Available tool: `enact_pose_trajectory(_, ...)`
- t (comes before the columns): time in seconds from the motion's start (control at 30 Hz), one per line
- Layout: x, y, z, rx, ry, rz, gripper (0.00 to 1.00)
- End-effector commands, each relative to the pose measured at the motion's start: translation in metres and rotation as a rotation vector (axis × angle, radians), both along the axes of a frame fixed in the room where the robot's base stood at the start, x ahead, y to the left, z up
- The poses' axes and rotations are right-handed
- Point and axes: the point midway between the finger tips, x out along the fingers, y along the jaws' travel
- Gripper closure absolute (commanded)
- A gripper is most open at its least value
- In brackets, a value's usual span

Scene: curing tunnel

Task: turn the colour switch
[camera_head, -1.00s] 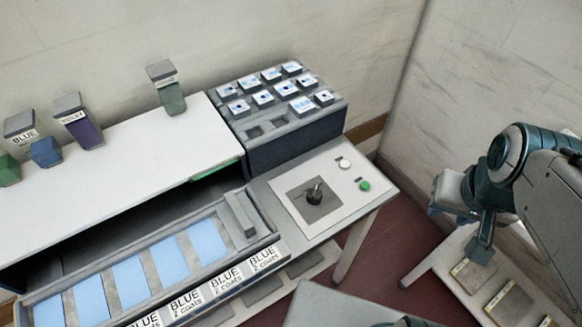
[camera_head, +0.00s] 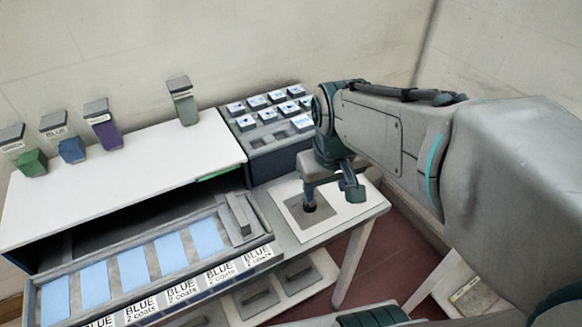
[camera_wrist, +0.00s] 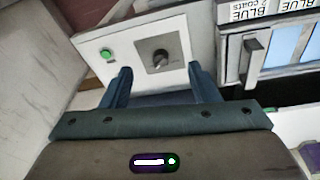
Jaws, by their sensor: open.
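The colour switch is a dark rotary knob (camera_head: 310,207) on a grey square plate (camera_head: 296,214), set in a white panel on the bench top to the right of the tray. In the wrist view the knob (camera_wrist: 160,58) shows whole, between and beyond my two blue fingertips. My gripper (camera_wrist: 160,76) is open with nothing between its fingers. In the head view my gripper (camera_head: 309,190) is just above the knob and partly hides it. Whether it touches the knob I cannot tell, but the wrist view shows a gap.
A green button (camera_wrist: 106,54) sits beside the knob. A tray (camera_head: 240,215) holds several light-blue panels, labelled BLUE 2 coats. A dark box (camera_head: 262,160) with several white tiles stands behind the panel. Coloured blocks with label stands line the white top (camera_head: 120,168).

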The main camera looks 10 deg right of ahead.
Motion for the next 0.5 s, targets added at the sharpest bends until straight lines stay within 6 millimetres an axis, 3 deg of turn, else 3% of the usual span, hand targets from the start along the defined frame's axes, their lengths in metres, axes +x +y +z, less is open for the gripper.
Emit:
enact_pose_trajectory(0.2,0.058,0.006,-0.013,-0.041,0.105,0.166,0.45)
enact_pose_trajectory(0.33,0.081,0.008,-0.021,-0.050,0.143,0.238,0.45)
enact_pose_trajectory(0.5,0.095,0.009,-0.028,-0.052,0.168,0.282,0.45)
